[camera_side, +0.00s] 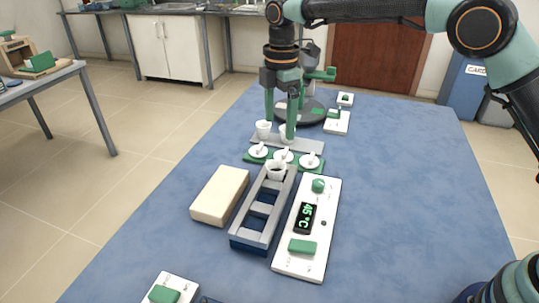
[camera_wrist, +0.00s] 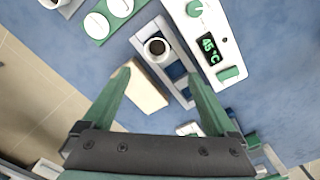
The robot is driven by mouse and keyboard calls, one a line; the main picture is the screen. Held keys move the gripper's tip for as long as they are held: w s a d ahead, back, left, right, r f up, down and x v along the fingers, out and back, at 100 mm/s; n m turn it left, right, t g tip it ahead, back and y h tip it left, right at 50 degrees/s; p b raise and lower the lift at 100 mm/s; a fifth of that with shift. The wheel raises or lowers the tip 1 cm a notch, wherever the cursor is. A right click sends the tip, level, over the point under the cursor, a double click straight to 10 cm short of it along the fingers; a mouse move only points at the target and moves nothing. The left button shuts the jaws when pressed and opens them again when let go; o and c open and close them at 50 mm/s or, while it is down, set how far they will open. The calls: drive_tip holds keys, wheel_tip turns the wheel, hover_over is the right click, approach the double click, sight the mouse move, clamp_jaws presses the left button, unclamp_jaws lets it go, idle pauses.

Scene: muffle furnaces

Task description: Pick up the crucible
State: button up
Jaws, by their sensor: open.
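In the side view a white crucible (camera_side: 276,171) stands upright at the far end of a grey and blue rack (camera_side: 247,236). Two more white crucibles, a left one (camera_side: 263,129) and a right one (camera_side: 285,130), stand farther back on a grey strip (camera_side: 312,146); a finger partly hides the right one. My gripper (camera_side: 279,128) is open and points down, appearing over the back crucibles. In the wrist view the rack's crucible (camera_wrist: 158,46) has a dark inside and appears beyond the spread, empty fingers (camera_wrist: 158,78).
Several white lids (camera_side: 258,151) lie on a green holder (camera_side: 246,157). A beige block (camera_side: 220,195) lies left of the rack. A white control panel (camera_side: 295,265) reading 45 °C lies right of it. A dark round base (camera_side: 314,115) stands behind. The blue table's right side is clear.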

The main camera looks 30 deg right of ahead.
drive_tip(key=f, duration=0.2)
approach(276, 162)
wheel_tip(276, 162, down, 2)
drive_tip(key=s+a, duration=0.1)
drive_tip(key=s, duration=0.1)
drive_tip(key=shift+w+f, duration=0.15)
drive_tip(key=shift+f, duration=3.1)
clamp_jaws()
drive_tip(key=shift+r, duration=0.15)
